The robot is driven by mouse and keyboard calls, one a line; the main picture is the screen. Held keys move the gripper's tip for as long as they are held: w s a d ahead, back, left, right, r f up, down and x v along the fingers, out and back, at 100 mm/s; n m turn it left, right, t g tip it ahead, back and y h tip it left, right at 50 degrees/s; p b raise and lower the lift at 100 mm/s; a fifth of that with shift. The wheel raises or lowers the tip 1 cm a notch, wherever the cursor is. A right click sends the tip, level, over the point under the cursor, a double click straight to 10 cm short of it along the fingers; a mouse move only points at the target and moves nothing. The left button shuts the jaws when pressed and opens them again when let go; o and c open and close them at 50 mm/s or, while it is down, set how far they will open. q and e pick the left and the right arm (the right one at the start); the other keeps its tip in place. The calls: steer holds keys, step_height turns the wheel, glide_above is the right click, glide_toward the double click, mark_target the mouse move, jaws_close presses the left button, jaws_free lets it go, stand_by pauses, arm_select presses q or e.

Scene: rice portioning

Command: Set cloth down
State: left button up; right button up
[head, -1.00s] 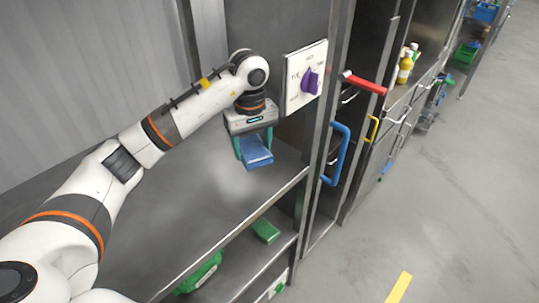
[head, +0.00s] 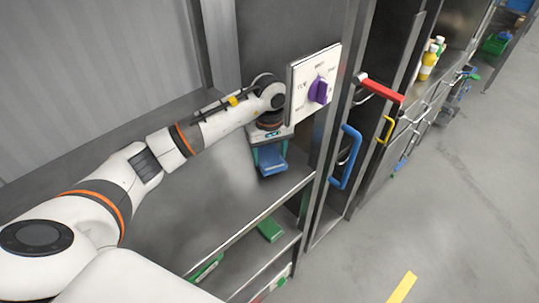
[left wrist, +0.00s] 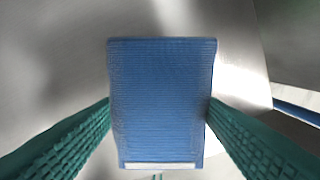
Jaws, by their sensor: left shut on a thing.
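A folded blue cloth (head: 272,168) is in my left gripper (head: 270,156), at the right end of the grey metal counter (head: 200,200). In the left wrist view the cloth (left wrist: 162,100) fills the middle, with a white strip along its lower edge. The green ribbed fingers (left wrist: 160,125) press on both sides of it. The cloth is low over the counter; I cannot tell whether it touches the metal. My right gripper is not in view.
A panel with a purple knob (head: 318,91) stands beside my left wrist. Blue (head: 346,157) and red (head: 382,88) handles stick out to the right. A green item (head: 270,229) lies on the shelf below. The counter left of the cloth is clear.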

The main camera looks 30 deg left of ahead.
arm_select(q)
step_height(320, 180, down, 2)
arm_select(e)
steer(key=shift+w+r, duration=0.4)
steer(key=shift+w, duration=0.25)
arm_select(q)
steer(key=shift+f, duration=0.1)
steer(key=shift+f, duration=0.2)
steer(key=o, duration=1)
steer(key=shift+r, duration=0.1)
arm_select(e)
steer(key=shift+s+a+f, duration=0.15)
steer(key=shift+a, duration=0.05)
